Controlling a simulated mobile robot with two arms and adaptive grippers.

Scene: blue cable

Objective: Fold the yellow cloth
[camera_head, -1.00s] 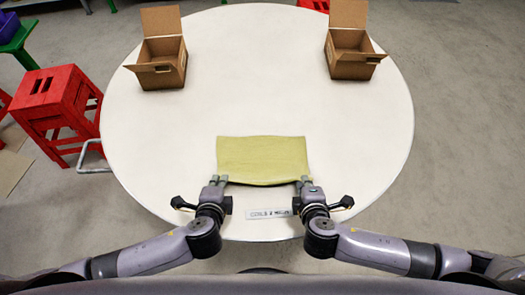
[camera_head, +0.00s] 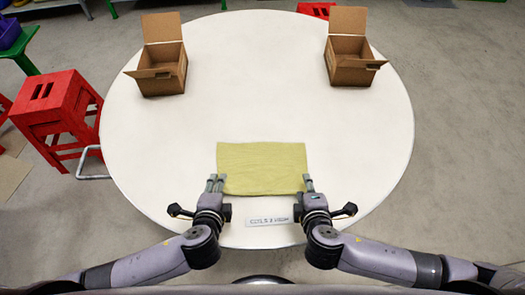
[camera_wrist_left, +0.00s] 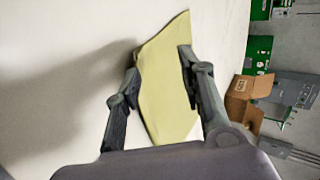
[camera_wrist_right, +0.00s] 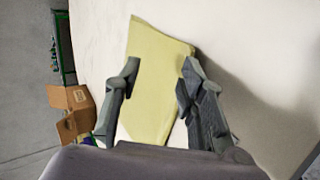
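The yellow cloth (camera_head: 262,166) lies flat on the round white table as a wide rectangle, close to the table's near side. I cannot tell how many layers it has. My left gripper (camera_head: 214,182) is at the cloth's near left corner. My right gripper (camera_head: 309,183) is at its near right corner. In the left wrist view the fingers (camera_wrist_left: 158,62) stand apart, with the cloth (camera_wrist_left: 167,85) showing between them. The right wrist view also shows parted fingers (camera_wrist_right: 160,64) with the cloth (camera_wrist_right: 152,85) between and beyond them. Both grippers look open.
The white table (camera_head: 250,80) is clear beyond the cloth. Two open cardboard boxes stand at the far left (camera_head: 162,80) and far right (camera_head: 350,72). A small printed label strip (camera_head: 269,222) lies between my arms. A red stool (camera_head: 55,110) stands left of the table.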

